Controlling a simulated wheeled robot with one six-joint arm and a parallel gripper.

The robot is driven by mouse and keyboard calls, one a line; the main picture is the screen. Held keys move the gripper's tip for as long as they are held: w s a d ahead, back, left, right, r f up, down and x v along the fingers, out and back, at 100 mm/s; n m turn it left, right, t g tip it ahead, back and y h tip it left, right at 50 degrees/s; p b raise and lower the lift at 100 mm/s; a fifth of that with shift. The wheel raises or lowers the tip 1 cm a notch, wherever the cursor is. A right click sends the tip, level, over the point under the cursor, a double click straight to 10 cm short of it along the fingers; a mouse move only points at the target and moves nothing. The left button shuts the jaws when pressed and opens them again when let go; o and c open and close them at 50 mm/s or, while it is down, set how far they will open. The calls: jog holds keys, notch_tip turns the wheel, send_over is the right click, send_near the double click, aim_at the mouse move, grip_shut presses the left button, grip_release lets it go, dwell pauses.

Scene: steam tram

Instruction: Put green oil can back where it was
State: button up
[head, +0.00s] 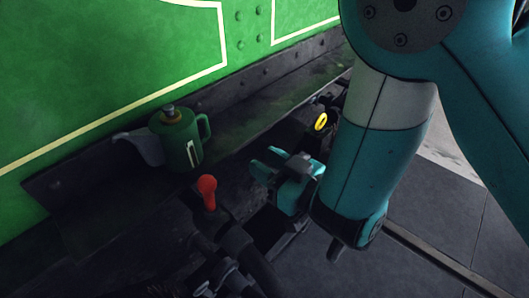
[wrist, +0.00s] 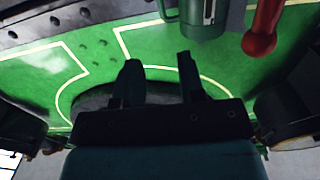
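The green oil can (head: 184,143) stands upright on a dark ledge (head: 240,125) along the green tram side in the head view. It has a grey spout to the left, a handle on the right and a pale mark on its front. In the wrist view part of the can (wrist: 204,18) shows at the top edge, cut off by the frame. My gripper (head: 264,163) is to the right of the can, apart from it. In the wrist view its two fingers (wrist: 158,62) are spread with nothing held between them.
A red-knobbed lever (head: 207,190) rises just in front of the can, between it and the open floor side; the knob also shows in the wrist view (wrist: 260,42). Dark pipes (head: 235,243) lie below. Grey paving (head: 430,210) is at right.

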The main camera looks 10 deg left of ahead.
jog(key=w+d+r+m+h, duration=0.2)
jog(key=w+d+m+h, duration=0.15)
jog(key=d+h, duration=0.2)
jog(key=w+d+r+m+h, duration=0.2)
jog(key=d+m+h, duration=0.2)
jog(key=d, duration=0.2)
jog(key=s+d+r+n+g, duration=0.1)
jog(key=s+d+r+g, duration=0.1)
jog(key=s, duration=0.4)
jog(key=s+d+r+n+g+h, duration=0.1)
jog(key=s+d+r+g, duration=0.2)
jog(key=s, duration=0.3)
jog(key=s+d+r+n+g, duration=0.1)
jog(key=s+d+r+g, duration=0.1)
jog(key=s+g, duration=0.3)
jog(key=shift+s+d+r, duration=0.35)
jog(key=shift+s+d, duration=0.35)
jog(key=shift+s, duration=0.1)
